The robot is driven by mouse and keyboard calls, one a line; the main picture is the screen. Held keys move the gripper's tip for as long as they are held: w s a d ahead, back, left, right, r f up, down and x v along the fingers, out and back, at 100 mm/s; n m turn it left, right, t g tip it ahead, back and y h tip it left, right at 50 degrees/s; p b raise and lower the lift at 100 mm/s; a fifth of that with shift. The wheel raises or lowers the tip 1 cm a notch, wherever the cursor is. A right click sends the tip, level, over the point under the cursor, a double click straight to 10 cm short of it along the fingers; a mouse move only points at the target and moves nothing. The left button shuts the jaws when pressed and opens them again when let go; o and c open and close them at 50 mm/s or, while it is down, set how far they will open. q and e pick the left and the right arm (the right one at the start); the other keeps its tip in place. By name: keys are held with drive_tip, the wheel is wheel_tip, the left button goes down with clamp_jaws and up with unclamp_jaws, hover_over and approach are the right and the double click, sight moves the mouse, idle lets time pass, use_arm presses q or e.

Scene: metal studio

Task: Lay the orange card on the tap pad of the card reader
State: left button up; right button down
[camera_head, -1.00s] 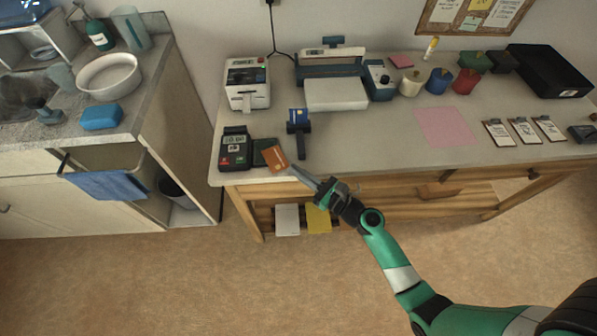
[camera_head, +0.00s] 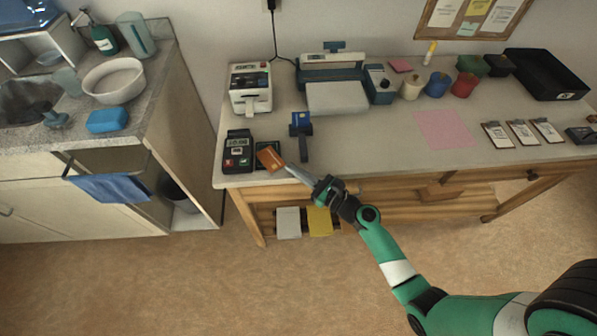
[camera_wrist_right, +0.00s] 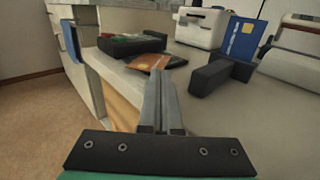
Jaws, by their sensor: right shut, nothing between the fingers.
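The orange card (camera_head: 270,159) lies over the dark tap pad (camera_head: 273,147) on the right side of the black card reader (camera_head: 238,152). It sits askew; a strip of the pad shows behind it. I cannot tell whether it lies fully flat. In the right wrist view the card (camera_wrist_right: 155,61) is just beyond my fingertips, with the reader (camera_wrist_right: 120,45) behind to the left. My right gripper (camera_head: 287,168) is shut and empty, its tips at or very near the card's right edge; I cannot tell whether they touch. My left gripper is not in view.
A black stand with a blue card (camera_head: 301,122) stands right of the pad, close to my gripper's path. A white printer (camera_head: 250,88) is behind the reader. The table's front edge (camera_head: 240,184) runs close in front. The tabletop around the pink sheet (camera_head: 443,129) is mostly clear.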

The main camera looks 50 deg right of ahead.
drive_tip(key=s+p, duration=0.1)
drive_tip(key=s, duration=1.2)
drive_tip(key=shift+s+a+p, duration=0.25)
drive_tip(key=shift+a+p, duration=0.05)
drive_tip(key=shift+a, duration=0.1)
